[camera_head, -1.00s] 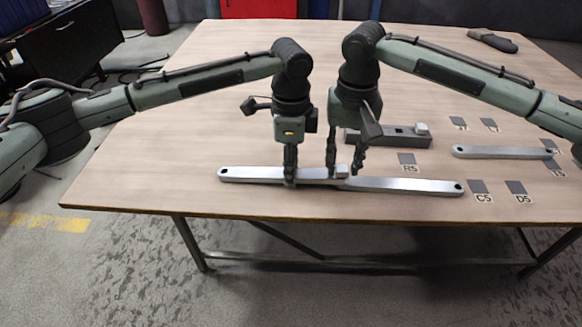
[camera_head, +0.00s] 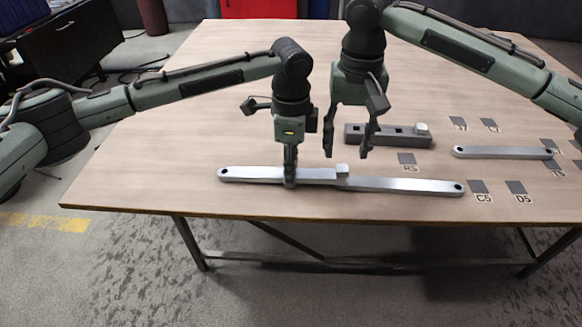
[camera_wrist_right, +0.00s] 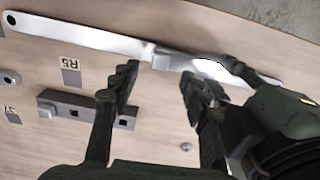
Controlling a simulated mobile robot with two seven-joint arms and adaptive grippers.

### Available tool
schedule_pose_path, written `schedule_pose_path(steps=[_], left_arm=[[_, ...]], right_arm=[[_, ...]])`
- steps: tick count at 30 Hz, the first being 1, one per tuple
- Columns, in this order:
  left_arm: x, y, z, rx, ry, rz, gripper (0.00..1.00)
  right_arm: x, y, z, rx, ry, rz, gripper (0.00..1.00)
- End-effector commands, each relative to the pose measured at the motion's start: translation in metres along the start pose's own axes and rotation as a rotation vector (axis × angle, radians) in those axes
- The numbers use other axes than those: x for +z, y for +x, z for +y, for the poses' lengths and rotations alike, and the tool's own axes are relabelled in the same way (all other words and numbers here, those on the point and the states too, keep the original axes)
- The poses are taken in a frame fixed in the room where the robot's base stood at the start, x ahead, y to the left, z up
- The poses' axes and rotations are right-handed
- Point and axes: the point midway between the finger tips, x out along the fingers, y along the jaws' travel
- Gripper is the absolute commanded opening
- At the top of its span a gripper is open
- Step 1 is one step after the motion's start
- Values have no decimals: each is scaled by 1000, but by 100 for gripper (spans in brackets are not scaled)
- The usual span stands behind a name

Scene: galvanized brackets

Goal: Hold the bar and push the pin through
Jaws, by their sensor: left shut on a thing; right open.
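Two silver bars lie end over end near the table's front edge: a left bar (camera_head: 250,175) and a right bar (camera_head: 405,187). A light square-headed pin (camera_head: 342,170) stands at their overlap; its head also shows in the right wrist view (camera_wrist_right: 160,59). How deep it sits is hidden. My left gripper (camera_head: 290,180) is shut on the left bar, left of the pin. My right gripper (camera_head: 346,155) is open and empty above and behind the overlap, with its fingers apart and clear of the pin.
A dark block (camera_head: 385,135) with square holes stands behind the bars, with another light pin (camera_head: 421,128) at its right end. A third silver bar (camera_head: 500,152) lies at right. Grey labelled squares, such as R5 (camera_head: 406,158), mark the table (camera_head: 150,150).

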Motion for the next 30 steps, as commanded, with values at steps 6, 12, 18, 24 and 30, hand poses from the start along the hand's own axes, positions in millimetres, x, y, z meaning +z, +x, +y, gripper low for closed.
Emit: schedule_pose_path(steps=[6,12,18,24,30], left_arm=[[0,-1,0,-1,0,1,0],[0,-1,0,-2,0,1,0],[0,-1,0,-1,0,1,43],[0,0,0,-1,0,1,51],[0,-3,0,-1,0,1,51]], right_arm=[[0,-14,0,-1,0,0,46],[0,-15,0,0,-1,-1,46],[0,-15,0,0,-1,0,46],[0,-14,0,0,-1,0,46],[0,-14,0,0,-1,0,46]])
